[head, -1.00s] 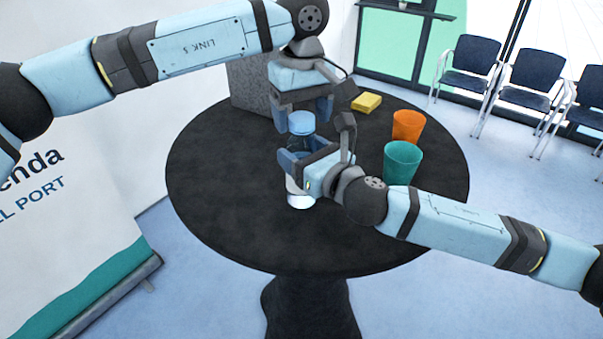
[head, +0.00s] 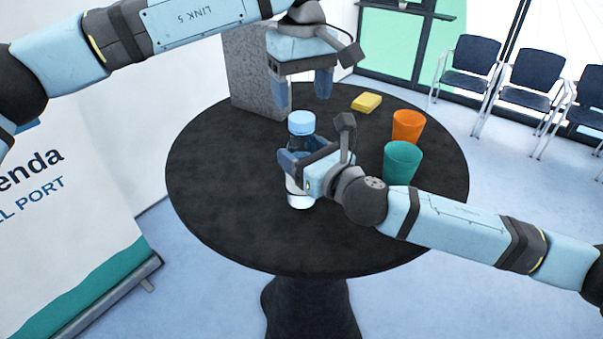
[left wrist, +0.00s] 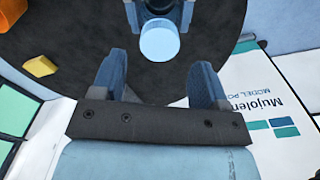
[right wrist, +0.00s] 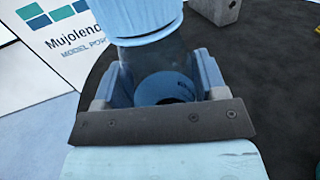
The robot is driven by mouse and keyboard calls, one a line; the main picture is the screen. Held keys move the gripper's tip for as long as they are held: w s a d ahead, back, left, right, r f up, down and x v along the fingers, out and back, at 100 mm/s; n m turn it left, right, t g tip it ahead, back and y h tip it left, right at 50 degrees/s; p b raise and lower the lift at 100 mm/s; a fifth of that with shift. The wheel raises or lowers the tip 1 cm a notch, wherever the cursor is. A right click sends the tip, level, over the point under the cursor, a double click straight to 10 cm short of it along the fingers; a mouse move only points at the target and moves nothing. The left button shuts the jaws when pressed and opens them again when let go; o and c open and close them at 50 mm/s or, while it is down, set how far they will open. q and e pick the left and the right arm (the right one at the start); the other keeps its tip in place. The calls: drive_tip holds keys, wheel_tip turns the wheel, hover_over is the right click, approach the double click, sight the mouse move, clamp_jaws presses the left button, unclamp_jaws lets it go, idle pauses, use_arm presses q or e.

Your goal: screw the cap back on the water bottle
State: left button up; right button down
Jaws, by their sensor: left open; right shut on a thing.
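The water bottle (head: 300,196) stands upright on the round black table, clear with a light blue cap (head: 301,122) sitting on its top. My right gripper (head: 296,163) is shut around the bottle's body below the cap; its fingers hide part of the body. The right wrist view shows the bottle (right wrist: 160,75) between both fingers, with the cap (right wrist: 142,20) above. My left gripper (head: 301,98) is open and empty, above the cap and a little behind it. In the left wrist view the cap (left wrist: 160,41) lies beyond the open fingers, not between them.
An orange cup (head: 408,126) and a teal cup (head: 402,162) stand right of the bottle on the black table (head: 225,200). A yellow block (head: 367,103) lies at the back, near a grey speckled block (head: 250,75). The table's left and front are clear.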

sight(301, 117)
use_arm(q)
drive_tip(key=n, duration=0.2)
drive_tip(key=r+n, duration=0.1)
drive_tip(key=n, duration=0.1)
drive_tip(key=shift+n, duration=0.4)
drive_tip(key=n, duration=0.4)
drive_tip(key=shift+r, duration=0.4)
drive_tip(key=n, duration=0.4)
drive_tip(key=shift+r+n, duration=0.3)
drive_tip(key=shift+r, duration=0.05)
drive_tip(key=n, duration=0.2)
drive_tip(key=r+n, duration=0.1)
drive_tip(key=n, duration=0.2)
drive_tip(key=shift+n, duration=0.3)
drive_tip(key=shift+f, duration=4.05)
